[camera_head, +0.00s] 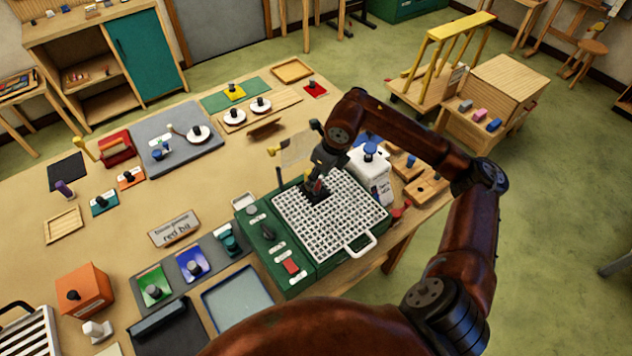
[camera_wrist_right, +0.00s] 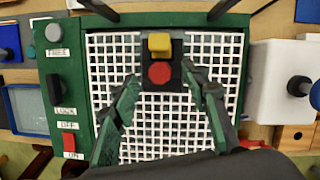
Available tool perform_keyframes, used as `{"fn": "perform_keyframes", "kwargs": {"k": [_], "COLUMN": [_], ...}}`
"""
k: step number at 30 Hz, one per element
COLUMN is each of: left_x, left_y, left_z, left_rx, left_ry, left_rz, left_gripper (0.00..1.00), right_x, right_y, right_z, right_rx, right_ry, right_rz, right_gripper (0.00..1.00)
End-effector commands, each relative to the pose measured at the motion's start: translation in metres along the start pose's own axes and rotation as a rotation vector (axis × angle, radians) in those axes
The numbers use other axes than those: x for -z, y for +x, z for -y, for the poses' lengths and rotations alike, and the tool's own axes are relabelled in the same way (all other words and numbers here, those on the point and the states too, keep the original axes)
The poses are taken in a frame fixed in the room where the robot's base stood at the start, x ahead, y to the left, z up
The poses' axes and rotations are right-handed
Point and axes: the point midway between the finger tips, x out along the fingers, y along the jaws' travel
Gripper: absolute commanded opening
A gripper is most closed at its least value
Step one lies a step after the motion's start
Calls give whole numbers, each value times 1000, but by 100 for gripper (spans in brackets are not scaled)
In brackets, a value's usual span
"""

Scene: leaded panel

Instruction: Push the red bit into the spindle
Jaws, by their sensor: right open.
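A green machine (camera_head: 325,258) with a white grid top (camera_head: 350,212) stands at the table's right front edge. In the right wrist view, a black block (camera_wrist_right: 160,86) sits on the white grid (camera_wrist_right: 155,130). It carries a round red piece (camera_wrist_right: 160,73), seemingly the red bit, and a yellow piece (camera_wrist_right: 159,45) just beyond it. Whether the red piece is seated cannot be told. My right gripper (camera_head: 316,183) is over the grid; its open fingers (camera_wrist_right: 160,78) stand either side of the black block with nothing clearly held. My left gripper is out of view.
The machine's side panel has a grey knob (camera_wrist_right: 54,33) by FREE, a dark knob by LOCK and a red switch (camera_wrist_right: 70,142) by ON. A white container (camera_head: 372,182) stands close beside the machine. Coloured plates with knobs lie to the left.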

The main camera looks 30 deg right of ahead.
Motion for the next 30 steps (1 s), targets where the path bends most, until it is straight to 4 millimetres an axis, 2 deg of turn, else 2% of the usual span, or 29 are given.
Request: {"fn": "perform_keyframes", "kwargs": {"k": [1,6,12,17,30], "left_x": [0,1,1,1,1], "left_y": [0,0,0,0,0], "left_z": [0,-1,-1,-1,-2], "left_rx": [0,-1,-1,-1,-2], "left_ry": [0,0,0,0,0], "left_rz": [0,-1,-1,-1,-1], "left_gripper": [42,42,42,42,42], "right_x": [0,0,0,0,0], "right_y": [-13,-46,-71,-77,-77], "right_z": [1,0,0,-1,0], "right_rx": [3,3,1,-1,-1], "right_ry": [-2,-1,0,-1,-1], "right_rz": [2,1,0,0,0], "right_gripper": [42,42,42,42,42]}}
